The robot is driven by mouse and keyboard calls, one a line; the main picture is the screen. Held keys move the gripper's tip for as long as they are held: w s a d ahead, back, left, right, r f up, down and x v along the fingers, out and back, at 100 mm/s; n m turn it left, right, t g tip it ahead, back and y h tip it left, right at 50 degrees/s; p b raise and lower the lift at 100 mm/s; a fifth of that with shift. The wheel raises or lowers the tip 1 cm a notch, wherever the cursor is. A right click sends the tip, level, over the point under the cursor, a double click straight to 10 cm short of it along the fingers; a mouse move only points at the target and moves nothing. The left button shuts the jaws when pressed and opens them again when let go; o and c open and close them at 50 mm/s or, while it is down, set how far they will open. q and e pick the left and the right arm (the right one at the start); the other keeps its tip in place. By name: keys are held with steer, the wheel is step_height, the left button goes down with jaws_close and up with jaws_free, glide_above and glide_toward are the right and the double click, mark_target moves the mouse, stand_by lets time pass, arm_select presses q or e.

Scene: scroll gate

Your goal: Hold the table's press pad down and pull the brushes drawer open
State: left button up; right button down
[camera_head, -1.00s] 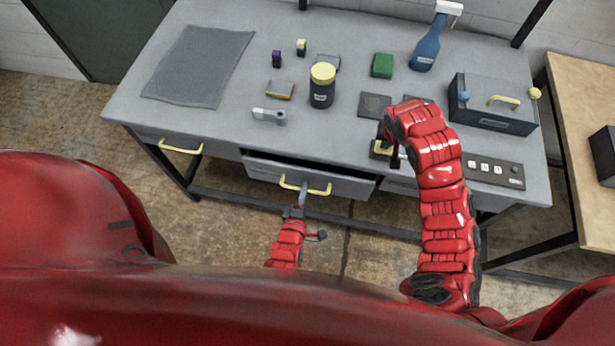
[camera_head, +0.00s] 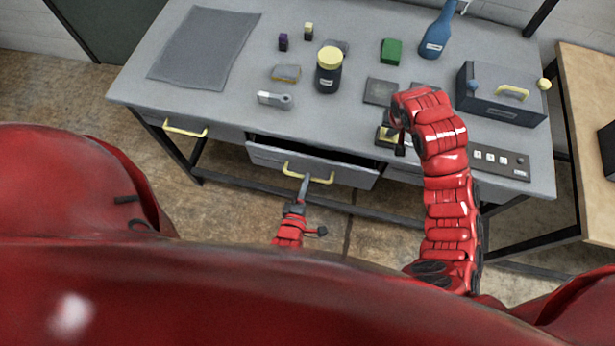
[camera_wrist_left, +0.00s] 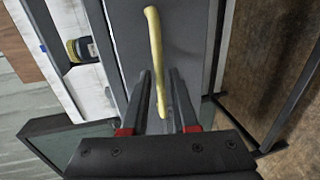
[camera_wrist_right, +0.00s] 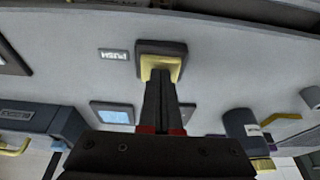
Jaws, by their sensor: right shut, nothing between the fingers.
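The middle drawer (camera_head: 352,174) under the grey table stands partly open, with a dark gap behind its front. My left gripper (camera_head: 304,182) is at the drawer's yellow handle (camera_head: 322,181). The press pad (camera_wrist_right: 152,64) is a yellow plate in a dark frame beside a PUSH label. My right gripper (camera_wrist_right: 162,84) is shut and empty, its fingertips against the pad. In the head view my right forearm partly covers the pad.
On the table are a jar (camera_head: 328,75), a green block (camera_head: 391,51), a blue spray bottle (camera_head: 436,36), a grey toolbox (camera_head: 500,97) and a switch panel (camera_head: 500,160). Another yellow-handled drawer (camera_head: 186,130) is at the left. A wooden bench (camera_head: 580,130) stands at the right.

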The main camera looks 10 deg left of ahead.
steer(key=shift+s+f, duration=0.1)
arm_select(q)
steer(key=v, duration=0.5)
